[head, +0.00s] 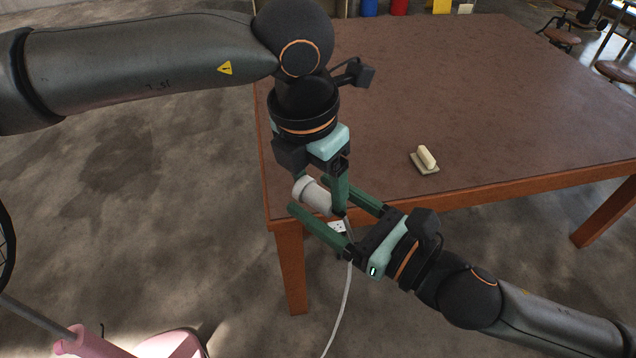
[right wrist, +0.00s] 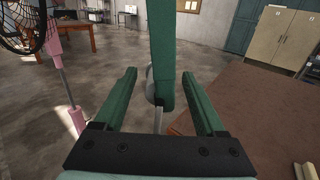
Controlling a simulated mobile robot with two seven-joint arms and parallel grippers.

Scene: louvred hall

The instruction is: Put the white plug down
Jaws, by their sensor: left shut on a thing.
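The white plug (head: 314,196) is a pale cylinder held near the table's front left corner in the head view. My left gripper (head: 326,202) reaches down from above and is shut on the white plug. In the right wrist view the plug (right wrist: 150,86) is mostly hidden behind a green finger of my left gripper. My right gripper (head: 309,194) is open, its two fingers apart on either side of the left gripper's finger and the plug. The right wrist view shows these fingers (right wrist: 160,73) spread too. A white cable (head: 346,300) hangs down below the grippers.
The brown table (head: 480,90) is mostly bare. A cream block on a flat base (head: 426,160) lies near its front edge. A white socket-like piece (head: 337,227) shows at the table's edge beside my right gripper. A pink object (head: 90,345) stands lower left.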

